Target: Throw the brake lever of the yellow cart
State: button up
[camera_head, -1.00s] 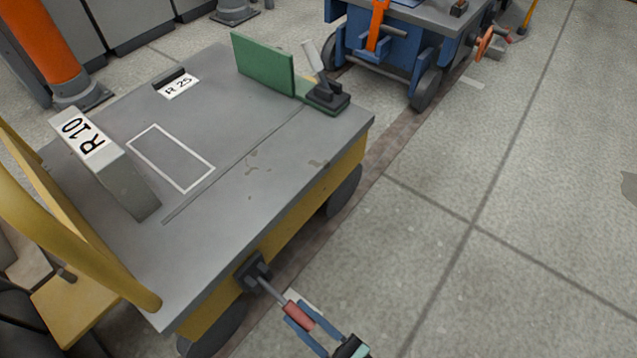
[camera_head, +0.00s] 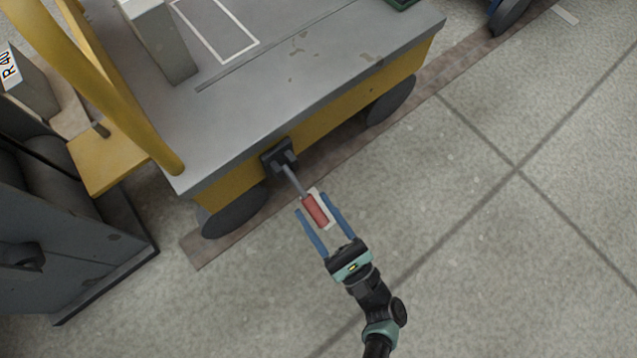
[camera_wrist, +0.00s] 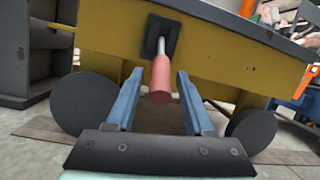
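The yellow cart (camera_head: 230,191) with a grey top stands at the upper left in the head view. Its brake lever has a black bracket (camera_head: 279,156) on the cart's side, a grey rod and a red grip (camera_head: 315,210). The lever sticks out from the side. In the wrist view the red grip (camera_wrist: 161,82) points toward the camera. My gripper (camera_head: 317,211) is open, with its blue fingers on either side of the red grip. Gaps show between the grip and both fingers. In the wrist view the fingers (camera_wrist: 160,88) also stand apart around it.
A dark grey machine (camera_head: 70,235) stands left of the cart. Dark wheels (camera_head: 235,212) show under the cart, above a brown floor strip (camera_head: 205,250). A grey block (camera_head: 160,40) sits on the cart top. The concrete floor (camera_head: 500,260) to the right is clear.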

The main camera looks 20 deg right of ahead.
jog(key=shift+o, duration=0.2)
jog(key=shift+s, duration=0.15)
jog(key=v, duration=1.2)
jog(key=shift+s, duration=0.35)
jog(key=shift+d+f, duration=0.15)
jog(key=shift+d, duration=0.05)
dwell(0.3)
